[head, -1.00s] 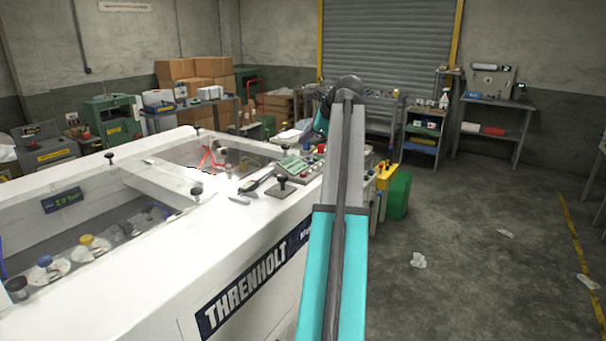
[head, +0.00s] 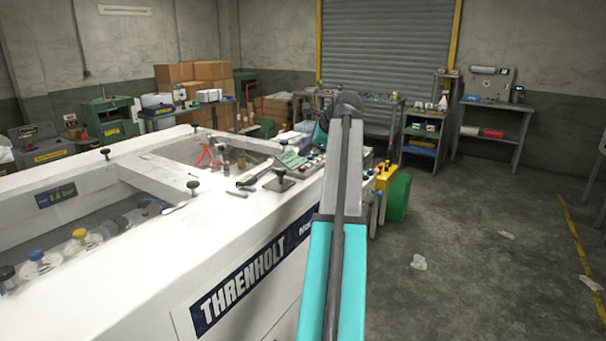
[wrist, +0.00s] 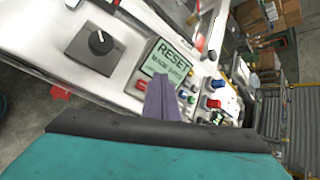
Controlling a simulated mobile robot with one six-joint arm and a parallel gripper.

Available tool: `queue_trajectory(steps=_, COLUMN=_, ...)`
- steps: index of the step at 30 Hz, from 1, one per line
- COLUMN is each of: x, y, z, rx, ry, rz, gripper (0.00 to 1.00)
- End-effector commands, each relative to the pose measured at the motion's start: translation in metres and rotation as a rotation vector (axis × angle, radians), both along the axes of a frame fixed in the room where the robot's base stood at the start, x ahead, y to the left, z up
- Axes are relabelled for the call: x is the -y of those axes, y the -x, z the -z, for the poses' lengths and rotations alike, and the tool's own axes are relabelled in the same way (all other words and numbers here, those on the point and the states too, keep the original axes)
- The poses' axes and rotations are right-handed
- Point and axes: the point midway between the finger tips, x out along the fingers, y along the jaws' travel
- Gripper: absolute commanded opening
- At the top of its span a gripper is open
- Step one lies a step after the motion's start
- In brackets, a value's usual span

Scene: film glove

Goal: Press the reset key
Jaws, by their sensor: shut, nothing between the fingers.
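The control panel (wrist: 125,78) of the white machine fills the upper middle of the wrist view. Its small green screen (wrist: 168,62) reads RESET on the top line, with smaller, blurred lines below. Several coloured buttons, including a red one (wrist: 213,103) and a green one (wrist: 195,90), sit to the right of the screen. I cannot tell which is the reset key. My gripper (wrist: 163,84) is shut and empty, its fingertips overlapping the screen's lower edge in the picture; contact is unclear. In the head view the panel (head: 287,158) is partly behind my arm, which hides the fingertips.
A black rotary knob (wrist: 101,42) sits left of the screen. Floor on the right is mostly open.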

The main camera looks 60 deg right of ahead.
Motion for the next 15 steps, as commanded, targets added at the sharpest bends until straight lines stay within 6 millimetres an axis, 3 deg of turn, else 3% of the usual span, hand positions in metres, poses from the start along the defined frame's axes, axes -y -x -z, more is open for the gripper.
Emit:
queue_trajectory(steps=6, x=0.0, y=0.001, z=0.016, rx=0.001, ry=0.0, rz=0.001, gripper=0.0)
queue_trajectory(steps=15, x=0.001, y=0.001, z=0.022, rx=0.001, ry=0.0, rz=0.001, gripper=0.0)
